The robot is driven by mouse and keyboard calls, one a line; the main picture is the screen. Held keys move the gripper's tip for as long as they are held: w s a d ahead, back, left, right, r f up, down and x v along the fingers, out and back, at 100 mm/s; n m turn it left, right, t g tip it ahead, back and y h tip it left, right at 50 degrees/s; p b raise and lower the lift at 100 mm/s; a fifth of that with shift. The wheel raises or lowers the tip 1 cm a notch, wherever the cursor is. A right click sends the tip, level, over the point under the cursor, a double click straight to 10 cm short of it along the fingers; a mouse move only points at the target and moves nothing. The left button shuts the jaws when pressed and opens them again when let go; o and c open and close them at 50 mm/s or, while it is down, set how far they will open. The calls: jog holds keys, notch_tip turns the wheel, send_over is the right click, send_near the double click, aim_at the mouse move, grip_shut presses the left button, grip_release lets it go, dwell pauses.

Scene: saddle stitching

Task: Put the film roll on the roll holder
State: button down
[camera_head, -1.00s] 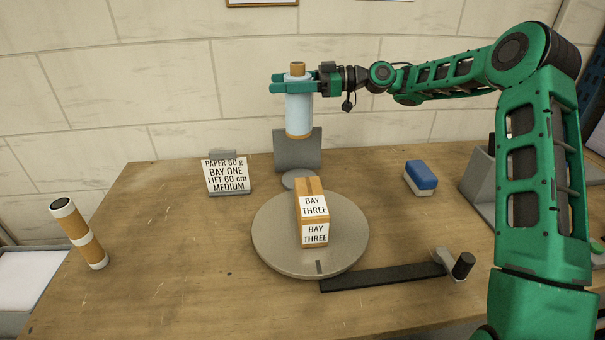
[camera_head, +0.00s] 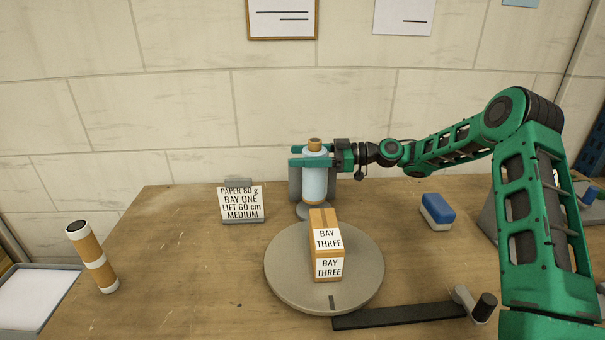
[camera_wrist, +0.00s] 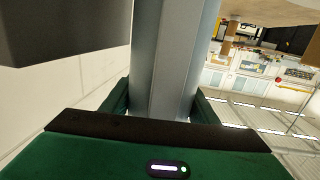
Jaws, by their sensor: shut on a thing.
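The film roll (camera_head: 314,182) is a pale blue cylinder with a brown core showing at its top. It stands upright in my gripper (camera_head: 303,156), whose green fingers are shut around its upper part. In the wrist view the roll (camera_wrist: 172,60) runs vertically between the fingers. A grey stand with a backplate (camera_head: 295,185) and a round base (camera_head: 302,212), apparently the roll holder, is at the back of the table. The roll is in front of the backplate, its lower end just over or at the base. I cannot tell whether they touch.
A round grey turntable (camera_head: 285,280) carries a box (camera_head: 327,245) labelled BAY THREE, close in front of the holder. A sign (camera_head: 242,203) stands left, a blue-and-white block (camera_head: 437,208) right. A brown tube (camera_head: 92,257) stands far left. The table's left-centre is clear.

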jog(key=shift+f, duration=2)
jog(key=c, duration=1)
grip_release()
jog(key=d, duration=0.4)
jog(key=s+d, duration=0.1)
jog(key=d, duration=0.7)
jog(key=shift+s+r, duration=0.15)
jog(key=shift+r, duration=0.15)
jog(key=shift+a, duration=0.1)
